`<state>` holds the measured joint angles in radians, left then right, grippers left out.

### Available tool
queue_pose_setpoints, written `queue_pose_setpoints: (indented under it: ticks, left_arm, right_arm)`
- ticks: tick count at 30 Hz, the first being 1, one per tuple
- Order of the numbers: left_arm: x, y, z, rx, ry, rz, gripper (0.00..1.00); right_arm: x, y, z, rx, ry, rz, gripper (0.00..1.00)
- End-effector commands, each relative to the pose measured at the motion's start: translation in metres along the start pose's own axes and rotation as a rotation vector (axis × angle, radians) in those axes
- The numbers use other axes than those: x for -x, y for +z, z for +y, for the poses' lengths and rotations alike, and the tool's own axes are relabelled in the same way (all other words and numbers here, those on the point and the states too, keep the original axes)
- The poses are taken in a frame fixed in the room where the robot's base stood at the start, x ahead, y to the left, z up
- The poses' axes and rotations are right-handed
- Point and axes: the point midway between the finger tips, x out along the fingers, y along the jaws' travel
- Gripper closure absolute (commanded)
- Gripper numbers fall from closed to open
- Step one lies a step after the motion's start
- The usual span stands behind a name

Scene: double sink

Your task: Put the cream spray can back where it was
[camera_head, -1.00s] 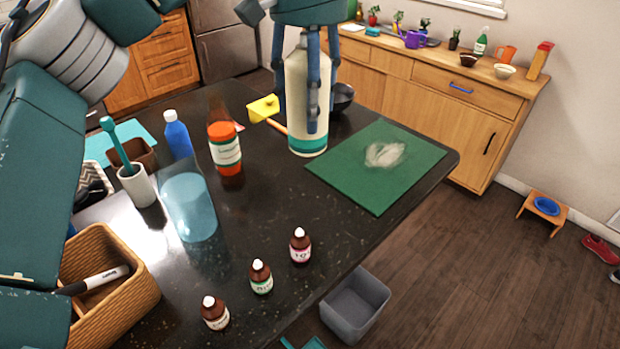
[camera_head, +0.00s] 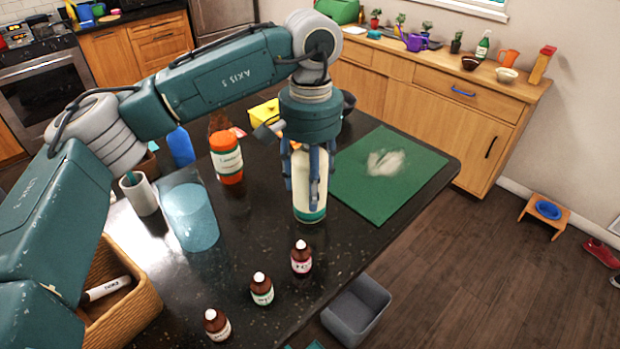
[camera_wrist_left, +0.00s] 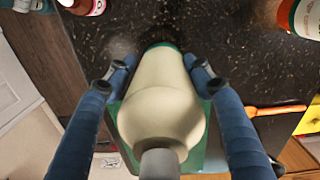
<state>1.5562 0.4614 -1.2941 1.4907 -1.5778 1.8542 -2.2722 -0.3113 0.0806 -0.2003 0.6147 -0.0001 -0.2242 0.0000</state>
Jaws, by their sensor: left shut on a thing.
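The cream spray can (camera_head: 310,186) is upright, with a cream body and a green band at its base. My left gripper (camera_head: 311,198) comes down from above and is shut around the can. In the left wrist view the can (camera_wrist_left: 158,105) sits between both blue fingers. The can's base is at or just above the dark counter, left of the green mat; I cannot tell if it touches. The gripper hides its top in the head view. My right gripper is not in view.
Small brown bottles (camera_head: 301,258) stand near the counter's front edge. The green mat (camera_head: 400,195) holds a pale powdery patch. A grey bin (camera_head: 357,310) is below the edge.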

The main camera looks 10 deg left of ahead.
Motion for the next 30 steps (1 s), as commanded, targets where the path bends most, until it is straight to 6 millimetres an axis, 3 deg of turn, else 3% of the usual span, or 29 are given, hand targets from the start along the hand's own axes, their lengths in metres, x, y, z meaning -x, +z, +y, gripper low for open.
queue_pose_setpoints:
  ticks: [7,8,11,23,30]
  left_arm:
    - [-0.001,-0.001,0.000,0.000,0.000,0.002,1.00]
    - [-0.002,0.000,0.000,0.000,-0.001,0.001,0.46]
    - [-0.001,0.000,0.000,0.000,-0.001,0.000,0.29]
    - [0.005,-0.001,0.000,0.001,-0.001,0.003,0.29]
    - [0.049,-0.001,0.001,0.001,0.000,0.006,0.29]
  right_arm:
    - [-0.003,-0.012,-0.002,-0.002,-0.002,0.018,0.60]
    - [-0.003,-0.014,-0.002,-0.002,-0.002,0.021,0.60]
    - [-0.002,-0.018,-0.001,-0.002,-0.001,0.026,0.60]
    - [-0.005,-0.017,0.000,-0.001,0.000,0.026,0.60]
    - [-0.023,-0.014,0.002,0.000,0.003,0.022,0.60]
